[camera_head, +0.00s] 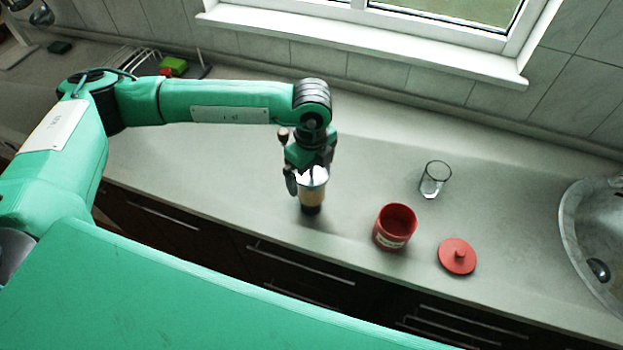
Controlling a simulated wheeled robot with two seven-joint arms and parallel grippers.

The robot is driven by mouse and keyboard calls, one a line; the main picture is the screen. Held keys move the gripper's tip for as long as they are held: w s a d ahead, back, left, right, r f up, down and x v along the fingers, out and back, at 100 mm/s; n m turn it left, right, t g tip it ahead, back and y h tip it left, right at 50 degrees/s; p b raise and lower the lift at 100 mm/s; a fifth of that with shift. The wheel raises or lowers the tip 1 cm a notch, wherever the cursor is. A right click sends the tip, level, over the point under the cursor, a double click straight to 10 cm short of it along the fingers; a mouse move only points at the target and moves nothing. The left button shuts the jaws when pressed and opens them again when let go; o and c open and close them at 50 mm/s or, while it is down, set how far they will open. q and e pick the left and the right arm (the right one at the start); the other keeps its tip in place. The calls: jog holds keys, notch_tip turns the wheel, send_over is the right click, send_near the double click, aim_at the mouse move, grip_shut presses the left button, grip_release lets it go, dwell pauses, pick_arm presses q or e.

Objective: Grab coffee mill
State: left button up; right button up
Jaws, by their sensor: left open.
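The coffee mill (312,196) stands on the grey counter near its front edge. My right gripper is not in view.
A red enamel pot (394,227) stands open right of the mill, its red lid (457,256) lying beside it. A clear glass (435,179) stands behind them. A sink (590,235) is at the far right. A dish rack (150,62) is at the back left. The counter (370,165) between is clear.

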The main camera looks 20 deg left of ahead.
pick_arm(q)
jog(key=c, duration=1.2)
jog(key=shift+r, duration=0.1)
jog(key=shift+c, duration=0.2)
